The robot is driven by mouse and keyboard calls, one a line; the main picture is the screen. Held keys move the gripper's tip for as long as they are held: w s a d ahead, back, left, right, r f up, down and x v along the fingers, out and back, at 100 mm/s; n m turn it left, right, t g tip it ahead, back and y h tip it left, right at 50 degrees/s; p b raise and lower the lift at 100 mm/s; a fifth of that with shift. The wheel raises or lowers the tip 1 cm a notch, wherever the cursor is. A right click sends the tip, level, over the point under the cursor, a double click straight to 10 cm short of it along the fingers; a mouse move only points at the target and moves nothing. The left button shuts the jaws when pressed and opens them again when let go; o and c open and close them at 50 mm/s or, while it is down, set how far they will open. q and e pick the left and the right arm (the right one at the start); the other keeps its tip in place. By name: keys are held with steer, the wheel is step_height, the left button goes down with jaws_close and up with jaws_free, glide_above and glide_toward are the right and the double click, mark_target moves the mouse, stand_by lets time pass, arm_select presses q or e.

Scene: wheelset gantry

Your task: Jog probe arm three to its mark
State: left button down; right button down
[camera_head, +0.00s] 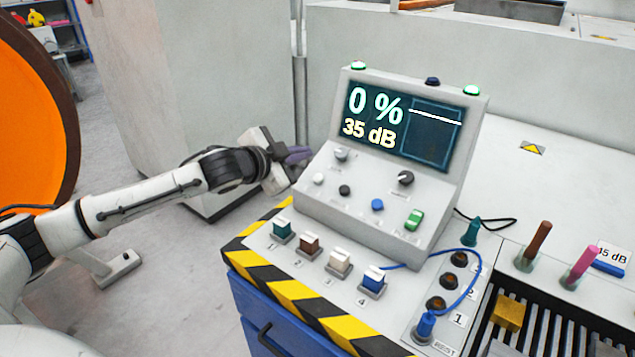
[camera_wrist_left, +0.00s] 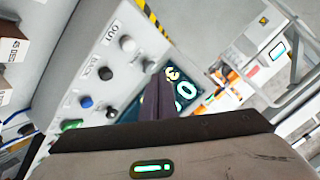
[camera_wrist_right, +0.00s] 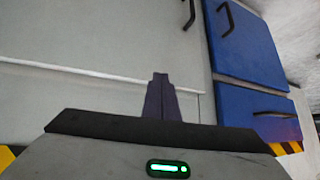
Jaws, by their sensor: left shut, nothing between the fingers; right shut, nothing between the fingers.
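A row of numbered switches sits on the desk below the console. The green switch 1 (camera_head: 282,230), brown switch 2 (camera_head: 309,245), white switch 3 (camera_head: 339,263) and blue switch 4 (camera_head: 373,281) stand side by side. The console screen (camera_head: 400,120) reads 0 % and 35 dB, with a flat line in a box at its right. My left gripper (camera_head: 297,155) is shut and empty at the console's left edge, above and behind the switches. In the left wrist view its fingers (camera_wrist_left: 158,98) overlap the screen. My right gripper (camera_wrist_right: 160,95) is shut and empty, facing grey panels.
The console face carries a black knob (camera_head: 405,178), a blue button (camera_head: 377,205) and a green rocker (camera_head: 414,221). Sockets with a blue cable (camera_head: 472,292) stand right of the switches. Brown (camera_head: 537,241) and pink (camera_head: 582,264) rods stand further right. Blue drawers (camera_wrist_right: 245,40) show below.

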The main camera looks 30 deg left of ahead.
mark_target(318, 179)
arm_select(q)
steer(key=shift+w+d+f+b, duration=0.1)
steer(key=shift+w+f+b, duration=0.45)
steer(key=shift+f, duration=0.45)
steer(key=shift+w+f+b, duration=0.4)
steer(key=shift+f+b, duration=0.2)
steer(key=shift+f, duration=0.45)
steer(key=shift+w+d+f+b, duration=0.1)
steer(key=shift+w+f+b, duration=0.45)
steer(key=shift+f, duration=0.45)
steer(key=shift+w+f, duration=0.1)
steer(key=shift+f, duration=0.3)
